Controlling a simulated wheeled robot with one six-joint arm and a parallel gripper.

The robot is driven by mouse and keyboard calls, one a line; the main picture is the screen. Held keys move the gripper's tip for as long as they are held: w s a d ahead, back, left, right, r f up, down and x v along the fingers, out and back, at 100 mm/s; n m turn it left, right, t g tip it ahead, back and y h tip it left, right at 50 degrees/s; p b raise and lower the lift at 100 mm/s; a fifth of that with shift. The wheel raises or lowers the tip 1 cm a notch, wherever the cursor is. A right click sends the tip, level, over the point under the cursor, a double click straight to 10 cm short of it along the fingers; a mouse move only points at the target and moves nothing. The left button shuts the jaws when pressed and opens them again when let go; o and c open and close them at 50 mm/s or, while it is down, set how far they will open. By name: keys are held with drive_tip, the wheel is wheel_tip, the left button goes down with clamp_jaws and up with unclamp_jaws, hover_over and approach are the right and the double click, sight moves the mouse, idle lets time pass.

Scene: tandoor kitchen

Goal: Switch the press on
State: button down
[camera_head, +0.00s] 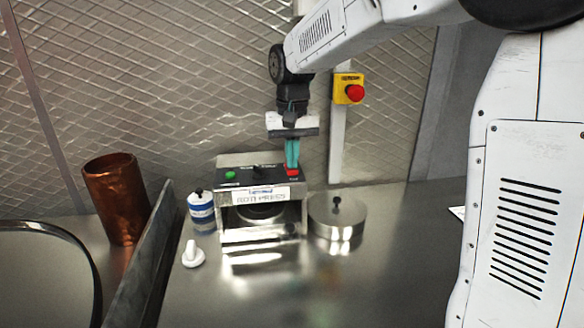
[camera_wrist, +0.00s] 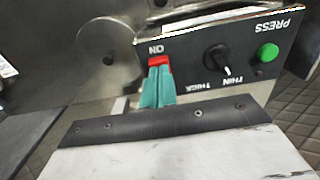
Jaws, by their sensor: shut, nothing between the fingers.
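The press (camera_head: 261,200) is a steel box labelled "ROTI PRESS" on the steel counter. Its dark top panel, in the wrist view (camera_wrist: 190,50), carries a red switch (camera_wrist: 158,61) beside the word "ON", a black thin/thick knob (camera_wrist: 217,58) and a green button (camera_wrist: 267,52). The green button also shows in the head view (camera_head: 230,175). My gripper (camera_head: 292,168) is shut and empty, its teal fingertips (camera_wrist: 157,72) pointing down at the red switch. The tips appear to be at or touching it and partly cover it. Whether the switch is pressed cannot be told.
A lidded steel pot (camera_head: 335,222) stands close right of the press. A blue-and-white jar (camera_head: 202,212), a white knobbed stamp (camera_head: 192,256) and a copper vessel (camera_head: 116,198) are to the left. A red emergency button (camera_head: 354,92) is on the wall post. The front counter is clear.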

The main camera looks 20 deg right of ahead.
drive_tip(key=shift+f, duration=0.35)
drive_tip(key=shift+r, duration=3.55)
drive_tip(key=s+f, duration=0.2)
drive_tip(key=shift+s+d+f+n+g, duration=0.1)
drive_tip(key=shift+s+f+n+g, duration=0.2)
drive_tip(key=shift+f+n, duration=0.1)
drive_tip(key=s+d+f+t, duration=0.1)
drive_tip(key=s+f, duration=0.1)
drive_tip(key=s, duration=1.2)
drive_tip(key=s+d+f+n+t, duration=0.1)
drive_tip(key=s+d+f, duration=0.1)
drive_tip(key=s, duration=1.3)
drive_tip(key=shift+s+f, duration=0.2)
drive_tip(key=shift+f, duration=0.4)
